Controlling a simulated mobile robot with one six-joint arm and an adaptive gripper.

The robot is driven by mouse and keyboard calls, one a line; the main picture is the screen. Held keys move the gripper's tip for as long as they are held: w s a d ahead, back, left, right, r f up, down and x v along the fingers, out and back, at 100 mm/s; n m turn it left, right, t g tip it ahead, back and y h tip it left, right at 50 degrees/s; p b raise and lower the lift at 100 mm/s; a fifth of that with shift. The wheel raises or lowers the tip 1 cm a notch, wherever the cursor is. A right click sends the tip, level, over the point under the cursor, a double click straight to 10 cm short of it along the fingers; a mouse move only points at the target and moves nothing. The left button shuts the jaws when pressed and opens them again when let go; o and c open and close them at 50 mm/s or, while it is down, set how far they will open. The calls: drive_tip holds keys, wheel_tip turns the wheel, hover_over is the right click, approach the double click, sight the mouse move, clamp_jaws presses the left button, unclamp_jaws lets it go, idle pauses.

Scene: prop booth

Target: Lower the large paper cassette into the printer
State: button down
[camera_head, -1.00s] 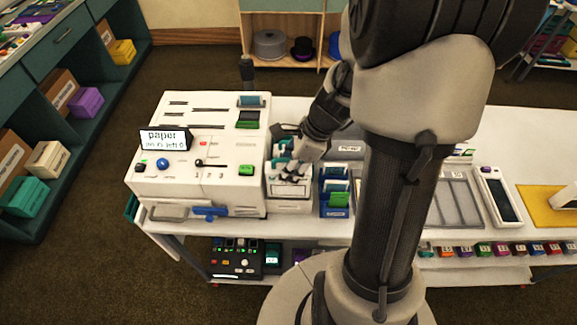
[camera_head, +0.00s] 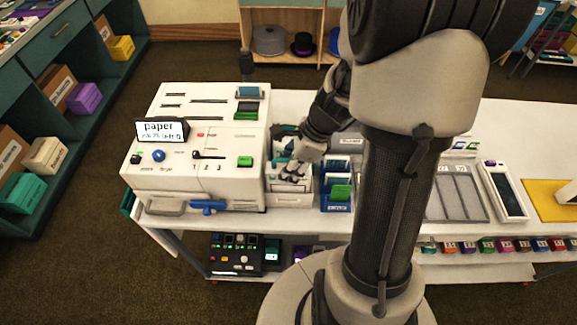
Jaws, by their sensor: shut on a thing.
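The white printer (camera_head: 192,180) stands on the left part of the white table. Its top has slots, a green piece in a bay at the back right, a small screen reading "paper", a blue knob and a green button. My gripper (camera_head: 293,176) is over a white box (camera_head: 291,199) with cards in it, right beside the printer. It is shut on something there. What it holds is mostly hidden by the fingers, so I cannot tell if it is the large paper cassette.
A blue holder (camera_head: 338,197) with green cards stands right of the white box. A grey divided tray (camera_head: 456,191), a white handheld device (camera_head: 497,191) and a yellow mat (camera_head: 553,203) lie further right. A black control box (camera_head: 242,255) sits on the lower shelf.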

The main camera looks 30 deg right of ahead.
drive_tip(key=shift+f+b, duration=0.85)
drive_tip(key=shift+f, duration=0.3)
drive_tip(key=c, duration=1.1)
unclamp_jaws()
drive_tip(key=shift+o, duration=0.2)
drive_tip(key=v, duration=1.2)
drive_tip(key=shift+f, duration=0.1)
